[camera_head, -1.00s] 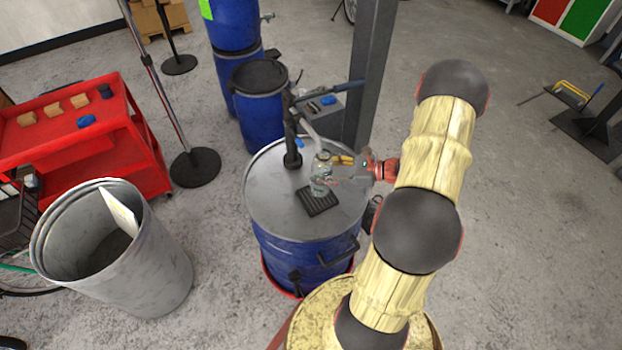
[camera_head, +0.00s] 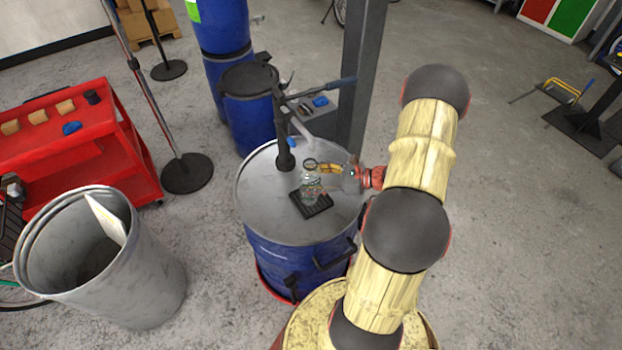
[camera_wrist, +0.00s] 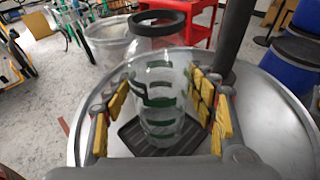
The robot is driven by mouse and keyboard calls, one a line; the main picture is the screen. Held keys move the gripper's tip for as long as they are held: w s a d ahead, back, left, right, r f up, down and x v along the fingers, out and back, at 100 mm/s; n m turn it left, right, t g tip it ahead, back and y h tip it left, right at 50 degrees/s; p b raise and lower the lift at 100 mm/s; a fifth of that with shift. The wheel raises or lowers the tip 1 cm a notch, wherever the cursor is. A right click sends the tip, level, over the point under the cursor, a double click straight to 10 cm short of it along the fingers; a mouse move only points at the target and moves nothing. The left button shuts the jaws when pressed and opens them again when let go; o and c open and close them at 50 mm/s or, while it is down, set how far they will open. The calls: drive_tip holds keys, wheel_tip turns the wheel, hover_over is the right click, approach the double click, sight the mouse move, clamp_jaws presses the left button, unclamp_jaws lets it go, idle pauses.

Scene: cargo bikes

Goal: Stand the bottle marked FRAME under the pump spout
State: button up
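A clear glass bottle (camera_head: 311,190) with a dark ring at its mouth is upright over the black ribbed drip mat (camera_head: 322,210) on the drum lid. In the wrist view, the bottle (camera_wrist: 160,100) shows green and dark bands; no lettering is readable. My gripper (camera_head: 326,169) reaches in from the right. In the wrist view, its yellow-padded fingers flank the bottle and appear to touch both sides. The bottle's base is at the mat; whether it rests there is unclear.
The blue drum (camera_head: 290,255) has a grey metal lid with bare room on its left. A grey post (camera_head: 362,70) and blue barrels (camera_head: 250,115) stand behind. A metal bin (camera_head: 150,270) and red cart (camera_head: 100,160) are at left.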

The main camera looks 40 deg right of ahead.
drive_tip(key=shift+o, duration=1.1)
drive_tip(key=shift+r, duration=0.15)
drive_tip(key=p+v, duration=0.1)
drive_tip(key=v, duration=1.1)
